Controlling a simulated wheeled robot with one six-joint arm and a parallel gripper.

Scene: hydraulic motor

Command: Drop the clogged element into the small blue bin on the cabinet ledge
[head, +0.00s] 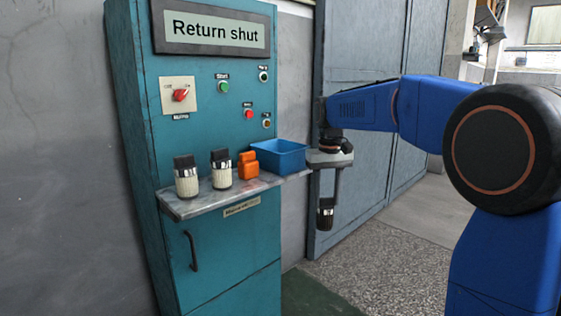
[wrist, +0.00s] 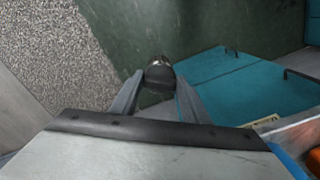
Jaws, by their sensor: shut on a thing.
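My gripper (head: 328,200) hangs to the right of the cabinet, its fingers pointing down. It is shut on a dark element (head: 325,216), which hangs below the ledge's height. In the wrist view the black end of this element (wrist: 160,76) shows between the fingertips (wrist: 157,90). The small blue bin (head: 278,157) stands on the right end of the cabinet ledge (head: 205,205), to the left of my gripper. The bin's inside looks empty, but its floor is partly hidden. A blue edge, likely the bin's, shows at the lower right of the wrist view.
Two cream elements with black caps (head: 186,178) (head: 221,171) and an orange object (head: 248,166) stand on the ledge left of the bin. The teal cabinet (head: 225,255) has a sign reading "Return shut" (head: 215,30). The floor beneath my gripper looks clear.

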